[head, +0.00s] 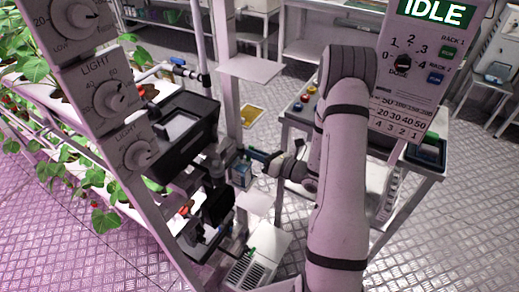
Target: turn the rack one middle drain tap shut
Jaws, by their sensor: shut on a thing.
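My gripper (240,157) reaches left from the end of my arm to the dark pipe fittings at the rack's end. It is shut on what appears to be the middle drain tap (216,160), beside the black tray. The jaws and the fittings hide most of this tap, so I cannot tell how its handle is turned. A blue-handled tap (178,61) sits higher on the pipe at the rack's far end. A red-handled part (184,211) shows lower down.
The post with light dials (110,97) stands close at left, in front of the plant rack. A black tray (172,135) is beside my gripper. A panel reading IDLE (432,12) stands right of my arm. Metal floor (480,180) is clear at right.

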